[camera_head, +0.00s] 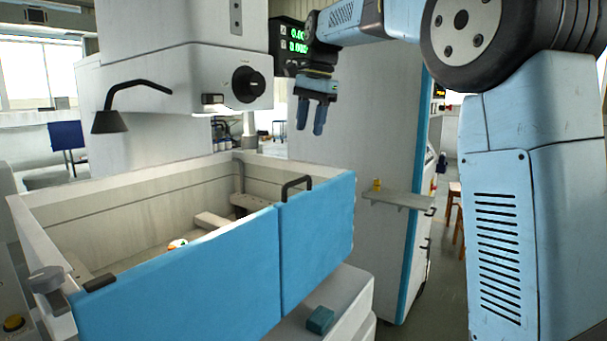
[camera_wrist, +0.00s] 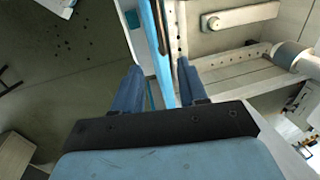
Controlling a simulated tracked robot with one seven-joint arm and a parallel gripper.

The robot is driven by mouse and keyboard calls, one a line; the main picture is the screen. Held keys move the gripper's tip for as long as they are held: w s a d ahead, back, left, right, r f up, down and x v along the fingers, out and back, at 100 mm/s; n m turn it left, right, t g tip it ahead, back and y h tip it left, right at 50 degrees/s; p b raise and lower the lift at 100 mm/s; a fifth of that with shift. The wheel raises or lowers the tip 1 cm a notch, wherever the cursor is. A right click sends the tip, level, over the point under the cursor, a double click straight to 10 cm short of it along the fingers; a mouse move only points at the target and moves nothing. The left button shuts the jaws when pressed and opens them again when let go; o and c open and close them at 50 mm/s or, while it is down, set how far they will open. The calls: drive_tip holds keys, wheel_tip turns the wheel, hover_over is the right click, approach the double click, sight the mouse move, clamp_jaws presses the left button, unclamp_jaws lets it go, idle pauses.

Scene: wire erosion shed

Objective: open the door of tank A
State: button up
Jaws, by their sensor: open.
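A white tank (camera_head: 130,190) with an open top stands at the left and middle of the head view. Its front has a wide blue panel (camera_head: 185,285) and a narrower blue door (camera_head: 318,240) to the right. A black bar handle (camera_head: 297,183) stands on the door's top edge. No letter shows on the tank. My gripper (camera_head: 311,130) points down above the door, clear of the handle, open and empty. In the wrist view the blue door edge (camera_wrist: 167,75) runs between my fingers, with a dark bar, apparently the handle (camera_wrist: 158,25), beyond the fingertips.
A white machine head with a black knob (camera_head: 248,84) and a bent lamp (camera_head: 110,120) overhang the tank. A grey shelf (camera_head: 400,200) with a small yellow item is at the right. A teal block (camera_head: 320,320) lies on the ledge below the door.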

sight(301, 179)
drive_tip(key=f, duration=0.4)
drive_tip(key=w+a+f, duration=0.1)
drive_tip(key=f, duration=0.4)
drive_tip(key=a+f, duration=0.1)
drive_tip(key=f, duration=0.3)
drive_tip(key=shift+w+a+f, duration=0.1)
drive_tip(key=shift+w+f, duration=0.1)
drive_tip(key=shift+w, duration=0.15)
clamp_jaws()
drive_tip(key=shift+s, duration=0.15)
